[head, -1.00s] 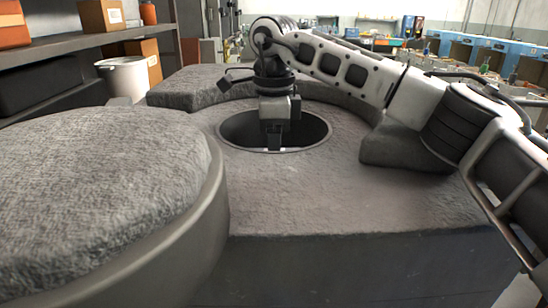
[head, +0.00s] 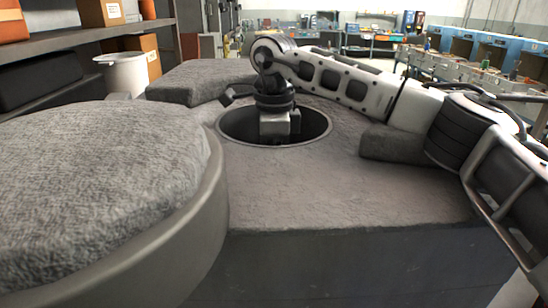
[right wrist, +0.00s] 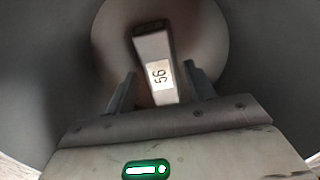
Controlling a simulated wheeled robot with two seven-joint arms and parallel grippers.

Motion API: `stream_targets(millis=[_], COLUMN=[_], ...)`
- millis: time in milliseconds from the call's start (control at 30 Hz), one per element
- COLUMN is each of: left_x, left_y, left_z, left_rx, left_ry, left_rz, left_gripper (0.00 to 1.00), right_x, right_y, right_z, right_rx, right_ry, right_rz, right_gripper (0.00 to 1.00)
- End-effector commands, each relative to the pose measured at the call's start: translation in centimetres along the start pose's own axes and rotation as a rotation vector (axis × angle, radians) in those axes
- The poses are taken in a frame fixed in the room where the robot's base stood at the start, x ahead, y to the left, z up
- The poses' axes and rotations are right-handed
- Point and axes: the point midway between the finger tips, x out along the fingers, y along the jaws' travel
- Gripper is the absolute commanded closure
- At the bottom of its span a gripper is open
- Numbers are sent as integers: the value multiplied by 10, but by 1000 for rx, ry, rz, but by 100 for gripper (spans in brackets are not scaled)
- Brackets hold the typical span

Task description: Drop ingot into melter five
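The melter (head: 320,185) is a grey rough-topped block with a round, rimmed opening (head: 240,128). My right arm reaches in from the right, and its gripper (head: 278,132) points down into that opening, its fingertips hidden in the head view. In the right wrist view the ingot (right wrist: 152,46), a grey bar with a pale label reading 56 or 95, is tilted between and beyond the two fingers. The fingers stand apart with gaps visible on both sides of the ingot. Round walls surround it and a lighter round floor lies below. My left gripper is not in view.
A large round padded grey lid-like body (head: 105,190) fills the left foreground. Raised grey blocks (head: 195,82) edge the opening behind and to the right. A shelf with boxes (head: 85,45) and a white bucket (head: 122,75) stand at the left. Blue machines line the back right.

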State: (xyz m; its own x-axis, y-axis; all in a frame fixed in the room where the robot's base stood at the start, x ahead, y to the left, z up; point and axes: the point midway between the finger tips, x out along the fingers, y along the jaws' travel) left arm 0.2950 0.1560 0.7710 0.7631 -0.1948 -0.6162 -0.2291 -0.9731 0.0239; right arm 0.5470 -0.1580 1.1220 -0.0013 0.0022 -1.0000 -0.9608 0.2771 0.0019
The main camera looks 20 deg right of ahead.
Motion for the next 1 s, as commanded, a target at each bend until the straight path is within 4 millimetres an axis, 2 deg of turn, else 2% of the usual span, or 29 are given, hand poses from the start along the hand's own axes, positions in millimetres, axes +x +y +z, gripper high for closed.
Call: stream_targets(millis=[300,467,567,833,1000], left_x=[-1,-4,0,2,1], left_y=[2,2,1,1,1], left_z=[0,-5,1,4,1], left_rx=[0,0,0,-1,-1], left_ry=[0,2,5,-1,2], left_rz=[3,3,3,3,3], left_gripper=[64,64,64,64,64], right_x=[-2,-18,-35,-97,-122], right_y=[0,0,0,0,0], right_z=[0,0,1,1,1], right_rx=[0,1,1,-1,-1], right_ry=[0,0,-2,-2,0], right_rz=[0,-2,-5,-3,-1], right_gripper=[40,40,40,40,40])
